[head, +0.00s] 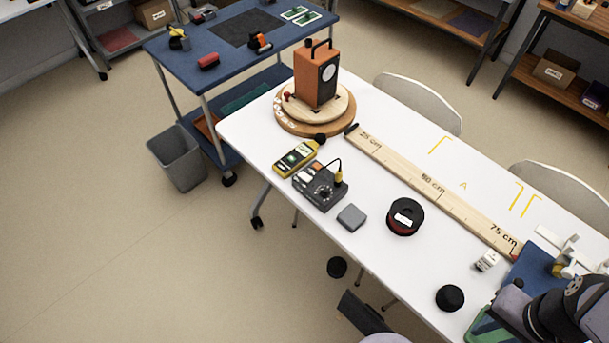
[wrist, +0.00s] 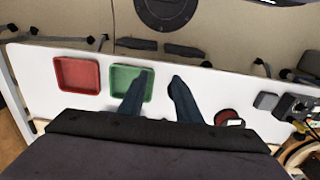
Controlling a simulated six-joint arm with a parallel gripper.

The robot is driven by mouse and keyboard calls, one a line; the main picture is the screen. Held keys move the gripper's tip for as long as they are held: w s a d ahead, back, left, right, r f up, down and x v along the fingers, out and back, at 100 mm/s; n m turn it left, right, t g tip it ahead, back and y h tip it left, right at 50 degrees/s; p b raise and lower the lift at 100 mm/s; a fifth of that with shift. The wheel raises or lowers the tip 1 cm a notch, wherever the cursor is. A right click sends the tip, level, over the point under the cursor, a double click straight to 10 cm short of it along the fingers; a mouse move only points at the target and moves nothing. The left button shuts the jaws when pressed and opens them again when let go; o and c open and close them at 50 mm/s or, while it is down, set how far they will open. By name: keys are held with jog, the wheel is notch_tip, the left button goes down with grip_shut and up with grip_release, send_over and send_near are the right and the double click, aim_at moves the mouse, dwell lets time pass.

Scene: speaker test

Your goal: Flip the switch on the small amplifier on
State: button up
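The small amplifier (head: 319,190) is a dark box with a round dial, a small orange patch and a plugged-in cable, standing on the white table near its left front edge. It also shows at the right edge of the wrist view (wrist: 297,107), partly cut off. Its switch is too small to make out or to tell its position. My gripper (wrist: 160,76) is open and empty in the wrist view, its two dark fingers apart above the table, left of the amplifier. In the head view my arm is at the lower right, far from the amplifier; its fingertips cannot be made out.
A yellow meter (head: 296,158) stands beside the amplifier. A grey block (head: 351,217) and a black-and-red spool (head: 403,217) lie between the amplifier and my arm. An orange speaker (head: 317,75) stands on a round wooden turntable (head: 290,122). A long ruler (head: 430,185) lies behind.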

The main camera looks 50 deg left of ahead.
jog(key=c, duration=0.5)
jog(key=shift+w+f, duration=0.1)
jog(key=shift+w, duration=0.15)
grip_shut()
jog(key=w+a+f+n+t+b, duration=0.1)
jog(key=w+a+n+t, duration=0.1)
jog(key=w, duration=0.4)
jog(key=w+a+f+n+t+b, duration=0.2)
jog(key=w, duration=0.5)
jog(key=w+a+n+t+y+b, duration=0.2)
jog(key=w+a+n+t+y, duration=0.15)
jog(key=w+a, duration=0.65)
jog(key=s+a+n+y, duration=0.2)
jog(key=a+n+y, duration=0.15)
jog(key=a, duration=0.95)
jog(key=s+a+f+n+g+y+b, duration=0.1)
jog(key=s+a+n+g+y, duration=0.2)
jog(key=s+a, duration=0.4)
jog(key=s+a+n+g+y+b, duration=0.2)
jog(key=s+a, duration=0.5)
jog(key=a, duration=0.4)
jog(key=shift+f+n+g+y, duration=0.35)
jog(key=shift+n+g+y, duration=0.55)
jog(key=shift+g, duration=0.35)
jog(key=shift+w, duration=0.1)
